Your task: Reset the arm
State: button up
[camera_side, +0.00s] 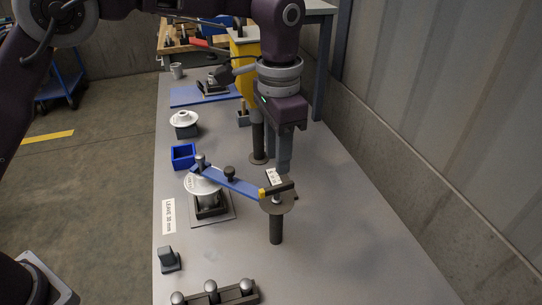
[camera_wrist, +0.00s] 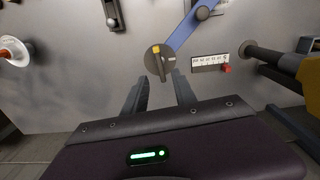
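A blue bar arm (camera_side: 238,184) reaches from a grey round hub with a yellow mark (camera_side: 278,201), on a dark post, leftward over a white insulator stack (camera_side: 203,187). A dark knob (camera_side: 230,173) stands on the bar. In the wrist view the bar (camera_wrist: 184,33) runs up and right from the hub (camera_wrist: 160,60). My gripper (camera_side: 283,170) points down above and behind the hub. In the wrist view its fingers (camera_wrist: 160,78) are apart, with nothing seen held between them. The hub shows just beyond the fingertips; I cannot tell the exact gap.
A blue box (camera_side: 183,156), another white insulator (camera_side: 184,120) and a small dark block (camera_side: 169,261) stand along the table's left. A dark rack with round-topped pegs (camera_side: 213,292) is at the front. A dark post (camera_side: 258,138) stands close by my gripper. The right-hand tabletop is clear.

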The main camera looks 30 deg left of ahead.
jog(key=s+a+r+n+t, duration=0.3)
jog(key=s+a+r+n, duration=0.1)
jog(key=s+a+r, duration=0.95)
jog(key=s+a+f+n+t, duration=0.1)
jog(key=s+a+f+n, duration=0.1)
jog(key=s, duration=0.5)
jog(key=s+a+f+n+t, duration=0.1)
jog(key=s+a+f+n, duration=0.1)
jog(key=s, duration=0.5)
jog(key=a+f, duration=0.1)
jog(key=a, duration=0.1)
jog(key=shift+a+f+t, duration=0.3)
jog(key=shift+a, duration=0.05)
